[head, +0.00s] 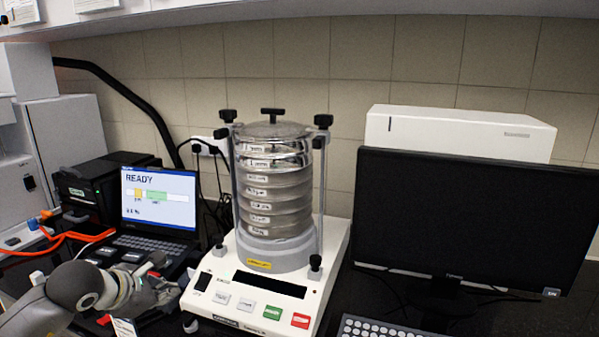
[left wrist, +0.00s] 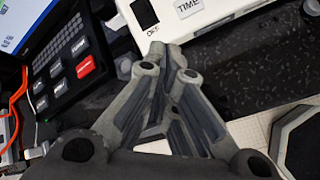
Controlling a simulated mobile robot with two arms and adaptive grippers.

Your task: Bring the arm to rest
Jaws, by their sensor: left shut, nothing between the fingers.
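My left gripper (head: 158,284) comes in from the lower left in the head view, in front of the laptop-like control unit and left of the sieve shaker (head: 262,262). It also shows in the left wrist view (left wrist: 168,62), with its fingers together and nothing between them. It appears apart from the shaker's front panel, which has a black power switch and TIME key in the wrist view. A stack of metal sieves (head: 272,190) stands upright on the shaker under a clamped lid. My right gripper is not in view.
The control unit's screen (head: 158,200) reads READY. A dark monitor (head: 465,225) and a keyboard (head: 385,328) stand at the right. A white box (head: 455,135) is behind the monitor. Orange cables (head: 65,236) run at the left. A shelf edge crosses the top.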

